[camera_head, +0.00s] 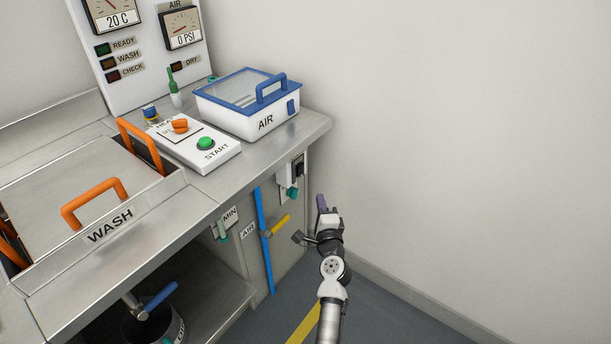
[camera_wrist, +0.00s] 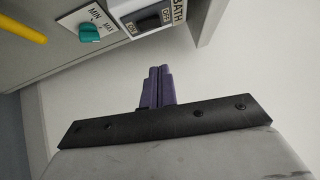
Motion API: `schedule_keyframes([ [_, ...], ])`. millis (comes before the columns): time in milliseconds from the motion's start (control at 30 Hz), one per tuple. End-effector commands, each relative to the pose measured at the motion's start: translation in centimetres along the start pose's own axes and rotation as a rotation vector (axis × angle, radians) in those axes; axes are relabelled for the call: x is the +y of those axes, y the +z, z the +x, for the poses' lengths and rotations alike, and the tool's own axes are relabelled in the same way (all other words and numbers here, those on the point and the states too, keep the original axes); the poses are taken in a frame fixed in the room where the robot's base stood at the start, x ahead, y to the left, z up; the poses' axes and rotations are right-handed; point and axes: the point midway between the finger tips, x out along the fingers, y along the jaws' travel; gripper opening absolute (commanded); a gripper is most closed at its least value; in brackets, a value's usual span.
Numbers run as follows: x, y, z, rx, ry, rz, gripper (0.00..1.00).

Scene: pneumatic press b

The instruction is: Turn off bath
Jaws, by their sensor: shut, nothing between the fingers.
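The bath switch is a black rocker in a white housing on the cabinet front, under the counter's right end. In the wrist view the rocker (camera_wrist: 149,23) sits between ON and OFF marks, beside a BATH label (camera_wrist: 179,11). I cannot tell which side is pressed. The switch is small in the head view (camera_head: 299,168). My gripper (camera_head: 321,203) is in front of the cabinet's right end, lower and to the right of the switch. Its purple fingers (camera_wrist: 159,73) are together and empty, pointing toward the switch, with a visible gap to it.
A teal MIN/MAX knob (camera_wrist: 89,33) is beside the switch. A yellow-handled valve (camera_head: 278,226) on a blue pipe (camera_head: 264,240) is left of my gripper. The counter edge (camera_head: 318,127) overhangs above. A plain wall (camera_head: 450,150) stands to the right, with open floor in front.

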Motion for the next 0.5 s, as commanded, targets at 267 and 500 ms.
schedule_keyframes([
  [267,-0.2,0.1,5.5,-0.001,-0.002,0.002,0.0],
  [500,-0.3,1.2,9.2,-0.004,0.0,0.002,0.0],
])
